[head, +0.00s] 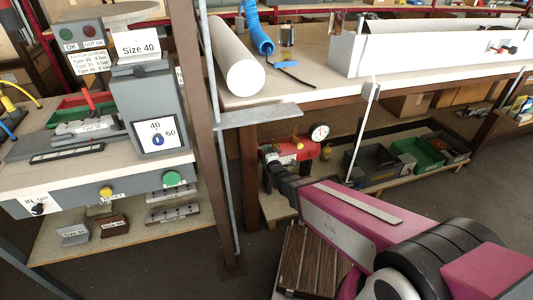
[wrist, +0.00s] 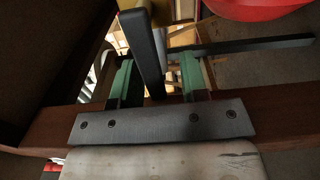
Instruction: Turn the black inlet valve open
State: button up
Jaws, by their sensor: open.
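In the wrist view, a black bar-shaped handle (wrist: 146,50), which looks like the black inlet valve's lever, stands between the two green-padded fingers of my gripper (wrist: 158,75). My gripper is open, with a finger on either side of the handle; I cannot tell whether either one touches it. In the head view, my gripper (head: 270,163) is low under the bench, just left of the red tank (head: 305,150). The tank carries a round gauge (head: 320,131) and a small yellow part (head: 298,141). My arm and gripper hide the valve in the head view.
A brown bench post (head: 203,130) stands left of my gripper, and the benchtop (head: 300,85) is above it. Grey and green bins (head: 425,152) stand on the low shelf to the right. A slatted brown crate (head: 305,262) is on the floor below my arm.

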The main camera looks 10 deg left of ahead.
jog(key=v, duration=1)
jog(key=shift+s, duration=0.15)
jog(key=w+d+f+m+g+h, duration=0.1)
jog(key=w+d+m+g+h, duration=0.25)
jog(key=d+m, duration=0.4)
jog(key=w+d+f+m+g+h, duration=0.1)
jog(key=w+d+m+g+h, duration=0.3)
jog(key=d, duration=0.6)
jog(key=s+d+r+m+g+h, duration=0.1)
jog(key=s+d+r+m+g, duration=0.1)
jog(key=d+m, duration=0.4)
jog(key=s+d+r+m+g+h, duration=0.1)
jog(key=s+d+r+m+g, duration=0.2)
jog(key=d, duration=0.9)
jog(key=s+m+g, duration=0.2)
jog(key=m, duration=0.2)
jog(key=shift+s, duration=0.25)
jog(key=shift+g, duration=0.25)
